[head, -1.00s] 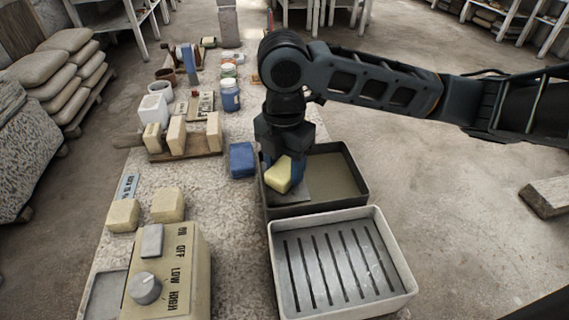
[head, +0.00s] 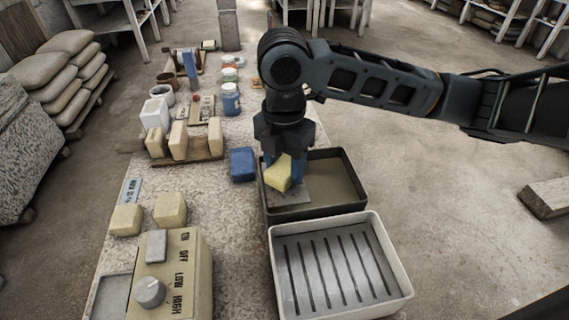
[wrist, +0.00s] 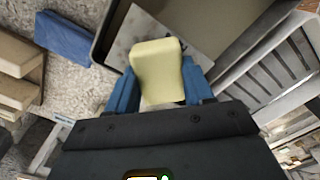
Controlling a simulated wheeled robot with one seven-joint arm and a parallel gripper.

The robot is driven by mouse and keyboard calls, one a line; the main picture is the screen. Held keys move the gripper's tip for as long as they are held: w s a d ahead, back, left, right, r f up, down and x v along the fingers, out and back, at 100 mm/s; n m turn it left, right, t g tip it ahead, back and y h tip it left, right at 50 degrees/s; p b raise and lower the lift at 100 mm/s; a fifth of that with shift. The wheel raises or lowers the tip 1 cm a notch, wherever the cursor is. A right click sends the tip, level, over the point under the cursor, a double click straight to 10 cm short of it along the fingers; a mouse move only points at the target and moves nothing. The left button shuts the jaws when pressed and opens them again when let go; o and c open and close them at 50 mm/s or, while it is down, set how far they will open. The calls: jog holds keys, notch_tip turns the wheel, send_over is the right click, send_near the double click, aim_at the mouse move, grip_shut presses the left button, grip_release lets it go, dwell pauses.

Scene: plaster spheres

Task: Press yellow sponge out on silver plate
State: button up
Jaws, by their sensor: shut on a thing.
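The yellow sponge (head: 279,173) is held tilted between the blue fingers of my gripper (head: 284,168). In the wrist view the sponge (wrist: 157,70) stands out between the fingers and looks slightly pinched at its sides. A flat grey plate (head: 293,197) lies in the dark tray, under and beside the sponge; in the wrist view this plate (wrist: 194,30) shows pale and marbled behind the sponge. I cannot tell whether the sponge touches it.
The dark tray (head: 350,207) has raised walls around my gripper. The white tray (head: 408,291) adjoins it in front. A blue block (head: 243,164) stands just left. A control box with a knob (head: 180,270) and two beige blocks are at the near left. Jars stand farther back.

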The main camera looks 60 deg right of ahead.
aim_at(285, 166)
jog(key=shift+r+p, duration=1.65)
jog(key=shift+r, duration=0.75)
